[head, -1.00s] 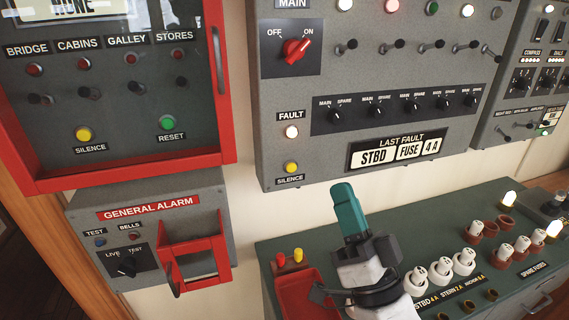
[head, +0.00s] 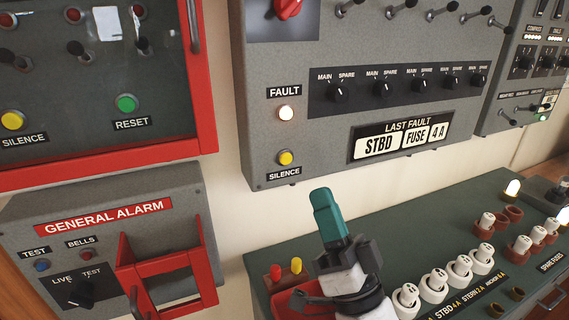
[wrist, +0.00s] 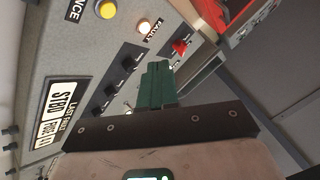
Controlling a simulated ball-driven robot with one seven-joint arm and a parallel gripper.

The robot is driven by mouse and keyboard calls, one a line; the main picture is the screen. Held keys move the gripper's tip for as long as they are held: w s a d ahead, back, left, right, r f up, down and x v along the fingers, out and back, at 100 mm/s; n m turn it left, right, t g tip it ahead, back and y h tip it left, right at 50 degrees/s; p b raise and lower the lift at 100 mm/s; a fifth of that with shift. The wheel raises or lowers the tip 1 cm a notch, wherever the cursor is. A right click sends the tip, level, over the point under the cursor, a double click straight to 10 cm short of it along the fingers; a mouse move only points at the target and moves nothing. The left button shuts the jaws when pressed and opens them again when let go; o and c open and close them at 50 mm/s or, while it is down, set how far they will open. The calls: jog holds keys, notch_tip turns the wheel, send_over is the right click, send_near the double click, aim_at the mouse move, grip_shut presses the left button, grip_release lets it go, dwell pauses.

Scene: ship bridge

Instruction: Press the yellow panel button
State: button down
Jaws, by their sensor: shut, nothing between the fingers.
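The yellow silence button (head: 285,158) is on the lower left of the grey fault panel (head: 420,130), below the lit white fault lamp (head: 286,113). It also shows at the top edge of the wrist view (wrist: 107,9). My gripper (head: 322,196) has teal fingers, closed together and empty, pointing up in front of the panel. In the head view its tips are just below and right of the button, apart from it in the picture. In the wrist view the fingers (wrist: 158,68) also look shut. Another yellow silence button (head: 13,120) sits inside the red-framed cabinet at left.
The general alarm box (head: 110,220) with its red open guard (head: 165,265) is at lower left. A green bench (head: 440,220) with several white fuses is at right, below the panel. Bare cream wall (head: 235,205) shows between them.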

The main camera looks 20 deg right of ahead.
aim_at(286, 159)
jog(key=shift+w, duration=0.1)
jog(key=w, duration=0.8)
jog(key=shift+w, duration=0.3)
jog(key=shift+w, duration=0.1)
dwell(1.9)
jog(key=shift+w+b, duration=0.3)
jog(key=shift+b, duration=0.05)
jog(key=shift+w, duration=0.45)
dwell(0.6)
jog(key=shift+s, duration=0.85)
